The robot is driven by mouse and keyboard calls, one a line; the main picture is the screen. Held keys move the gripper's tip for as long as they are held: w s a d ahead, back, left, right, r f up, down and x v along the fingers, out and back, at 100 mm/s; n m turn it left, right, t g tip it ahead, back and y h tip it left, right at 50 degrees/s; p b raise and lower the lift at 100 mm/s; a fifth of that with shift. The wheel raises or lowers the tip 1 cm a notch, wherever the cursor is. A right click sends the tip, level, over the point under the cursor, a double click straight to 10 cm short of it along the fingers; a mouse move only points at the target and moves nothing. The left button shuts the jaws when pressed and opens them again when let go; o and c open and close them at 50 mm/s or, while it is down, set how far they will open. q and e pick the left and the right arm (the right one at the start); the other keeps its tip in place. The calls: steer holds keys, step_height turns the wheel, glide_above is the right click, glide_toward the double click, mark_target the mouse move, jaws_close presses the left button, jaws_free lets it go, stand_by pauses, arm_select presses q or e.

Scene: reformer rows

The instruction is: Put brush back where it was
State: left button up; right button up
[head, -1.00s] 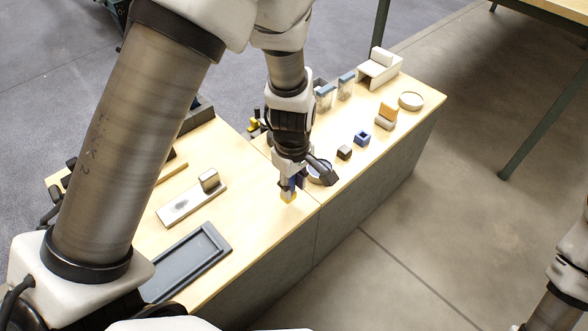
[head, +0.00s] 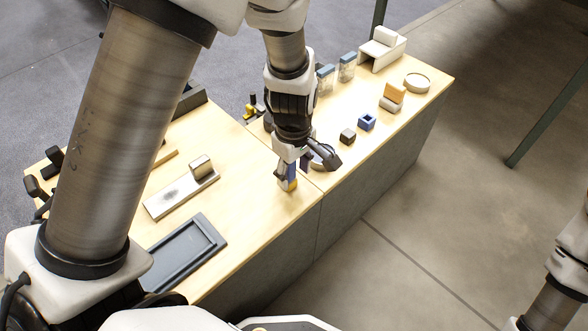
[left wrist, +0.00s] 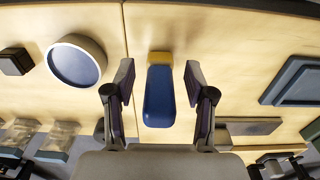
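The brush (left wrist: 160,92), with a blue handle and a yellow end, is between the two fingers of my left gripper (left wrist: 160,82) in the left wrist view. A gap shows on each side, so the fingers are open and apart from it. In the head view the brush (head: 291,184) appears upright, yellow end down, at the wooden table's front edge by the seam. My left gripper (head: 290,172) points down around its upper part and partly hides it. My right gripper is out of view; only part of that arm shows.
A dark grey tray (head: 182,252) and a pale board with a block (head: 181,190) lie left of the brush. A round blue-topped dish (left wrist: 76,62) is close on the other side. A dark cube (head: 348,136), blue block (head: 367,122) and white ring dish (head: 417,82) stand farther right.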

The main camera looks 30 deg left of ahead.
arm_select(q)
steer(key=shift+r, duration=0.1)
step_height(320, 180, up, 12)
steer(key=p, duration=0.6)
